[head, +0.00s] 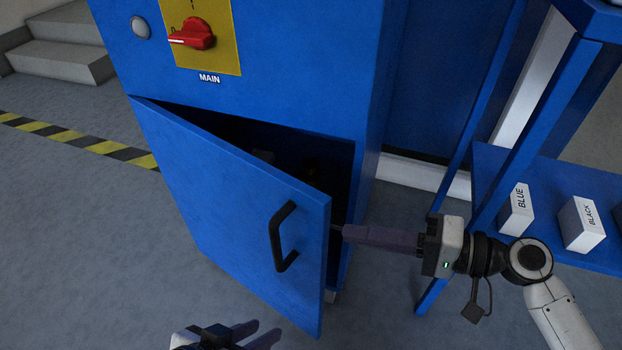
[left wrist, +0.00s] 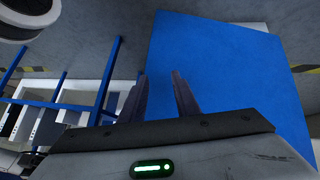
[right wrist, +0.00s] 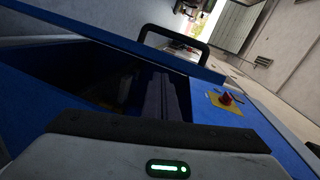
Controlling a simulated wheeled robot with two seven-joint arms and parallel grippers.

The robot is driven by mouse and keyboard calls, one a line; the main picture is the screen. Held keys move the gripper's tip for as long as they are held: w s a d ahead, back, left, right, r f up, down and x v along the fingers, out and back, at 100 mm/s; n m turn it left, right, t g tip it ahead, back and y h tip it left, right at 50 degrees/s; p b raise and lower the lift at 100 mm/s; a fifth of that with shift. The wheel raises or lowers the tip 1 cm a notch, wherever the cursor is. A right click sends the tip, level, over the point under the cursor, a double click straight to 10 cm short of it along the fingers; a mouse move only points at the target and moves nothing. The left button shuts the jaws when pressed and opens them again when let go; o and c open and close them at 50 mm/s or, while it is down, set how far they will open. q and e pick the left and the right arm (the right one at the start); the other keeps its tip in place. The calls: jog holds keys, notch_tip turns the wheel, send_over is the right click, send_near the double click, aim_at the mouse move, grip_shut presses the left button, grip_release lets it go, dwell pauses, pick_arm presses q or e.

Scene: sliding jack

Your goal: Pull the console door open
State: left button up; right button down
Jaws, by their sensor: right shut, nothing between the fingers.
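The blue console door (head: 215,200) stands partly open, hinged on the left, with a dark gap along its top and right side. Its black handle (head: 282,237) is on the outer face near the free edge; it also shows in the right wrist view (right wrist: 175,38). My right gripper (head: 338,230) is shut and empty, its fingertips at the door's free edge, at the opening behind the door. Whether they touch the door I cannot tell. My left gripper (head: 255,335) is open and empty at the bottom, in front of the door and away from the handle.
The blue console (head: 290,70) has a red switch (head: 193,35) on a yellow plate. A blue shelf (head: 488,165) on the right holds white boxes labelled BLUE (head: 516,210) and BLACK (head: 582,224). Floor left of the door is clear, crossed by striped tape (head: 68,136).

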aim_at(310, 188)
jog(key=w+d+r+m+y, duration=0.2)
jog(key=w+d+r, duration=0.15)
jog(key=r, duration=0.25)
jog(key=shift+t, duration=0.5)
jog(key=shift+w+a+r+b, duration=0.1)
jog(key=shift+w+a, duration=0.05)
jog(key=shift+a, duration=1.85)
jog(key=shift+w+a+r+b, duration=0.1)
jog(key=shift+w+a+b, duration=0.05)
jog(key=shift+a, duration=1.85)
jog(key=shift+w+a+b, duration=0.1)
jog(key=shift+w+a, duration=0.05)
jog(key=shift+a, duration=1.85)
jog(key=shift+a+m, duration=0.1)
jog(key=shift+m, duration=0.2)
